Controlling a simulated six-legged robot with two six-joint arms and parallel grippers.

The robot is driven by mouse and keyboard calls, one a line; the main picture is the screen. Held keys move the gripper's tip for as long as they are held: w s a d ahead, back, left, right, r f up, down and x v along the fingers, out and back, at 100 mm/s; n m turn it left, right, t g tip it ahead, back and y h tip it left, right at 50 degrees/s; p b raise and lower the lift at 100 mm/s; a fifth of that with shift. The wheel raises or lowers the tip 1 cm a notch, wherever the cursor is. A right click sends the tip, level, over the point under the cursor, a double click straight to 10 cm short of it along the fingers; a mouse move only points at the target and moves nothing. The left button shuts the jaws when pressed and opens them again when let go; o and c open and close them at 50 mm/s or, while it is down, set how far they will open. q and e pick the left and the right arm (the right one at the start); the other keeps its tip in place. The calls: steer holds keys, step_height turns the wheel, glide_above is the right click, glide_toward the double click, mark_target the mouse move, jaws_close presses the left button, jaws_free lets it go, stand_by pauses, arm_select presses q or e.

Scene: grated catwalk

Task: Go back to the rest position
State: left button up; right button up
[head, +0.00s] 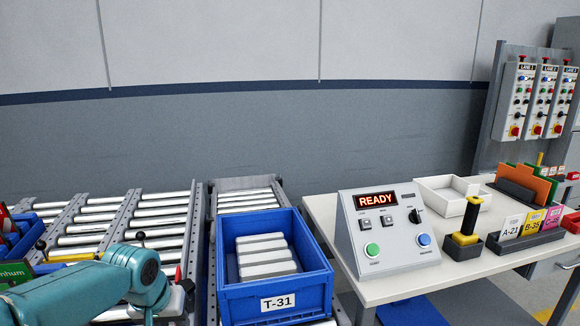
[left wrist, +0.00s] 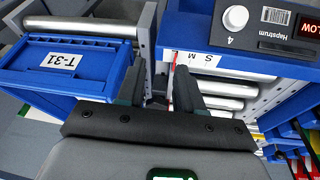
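My left arm, teal, comes into the head view at the lower left, over the roller lanes. Its gripper is not clear there. In the left wrist view my left gripper (left wrist: 160,72) has its two dark fingers apart with nothing between them. The fingers point toward a grey rail between a blue tote (left wrist: 33,80) labelled T-31 and another roller lane. The tote also shows in the head view (head: 273,285), upright on rollers with several grey-white items in it. My right arm and gripper are not in view.
A table (head: 375,287) at the right bears a control box (head: 386,235) reading READY, a white tray (head: 447,196), a yellow-and-black handled tool (head: 466,230) and a card rack (head: 525,240). Roller lanes (head: 140,210) fill the left.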

arm_select(q)
steer(key=s+d+f+g+h+p, duration=0.1)
steer(key=s+d+f, duration=0.15)
steer(key=f, duration=0.35)
steer(key=s+d+f+h+p, duration=0.1)
steer(key=d+f, duration=0.2)
steer(key=f, duration=0.3)
steer(key=s+d+f+g+p, duration=0.1)
steer(key=s+d+f, duration=0.2)
steer(key=s+f, duration=0.5)
steer(key=s+d+f+g+h+p, duration=0.1)
steer(key=s+d+f, duration=0.2)
steer(key=s+f, duration=0.5)
steer(key=s, duration=0.7)
steer(key=shift+d+n+h+p, duration=0.15)
steer(key=shift+n+h+p, duration=0.15)
steer(key=shift+n, duration=0.1)
steer(key=shift+w, duration=0.1)
